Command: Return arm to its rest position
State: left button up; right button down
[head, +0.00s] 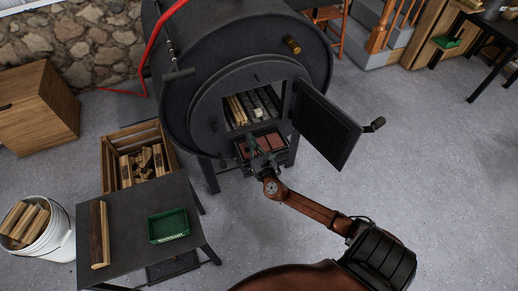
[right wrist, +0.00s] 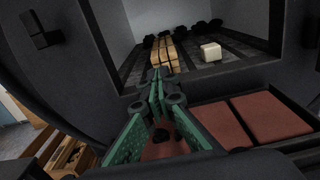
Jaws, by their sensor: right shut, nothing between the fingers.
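My right gripper (head: 256,150) is in front of the black barrel woodstove (head: 180,120), over the ledge with red-brown bricks (head: 268,141) below the door opening. In the right wrist view its green fingers (right wrist: 160,84) are shut with nothing between them, and the tips point at the opening's lower edge. The stove door (head: 328,125) stands wide open to the right. Inside the stove, wood sticks (head: 237,110) and a small whitish block (head: 258,113) lie on the dark grate, apart from the gripper. My left gripper is not in view.
A dark table (head: 130,215) with a green tray (head: 168,226) and a split log (head: 99,234) stands at lower left. A wooden crate (head: 112,174) of wood and a white bucket (head: 60,238) of logs are near it. The floor (head: 440,180) at right is clear.

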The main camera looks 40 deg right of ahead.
jog(key=v, duration=0.3)
jog(key=p+v, duration=0.1)
jog(key=shift+s+d+r, duration=0.1)
jog(key=shift+s+d, duration=0.1)
jog(key=shift+s, duration=0.3)
jog(key=shift+s+a, duration=0.15)
jog(key=shift+s, duration=0.3)
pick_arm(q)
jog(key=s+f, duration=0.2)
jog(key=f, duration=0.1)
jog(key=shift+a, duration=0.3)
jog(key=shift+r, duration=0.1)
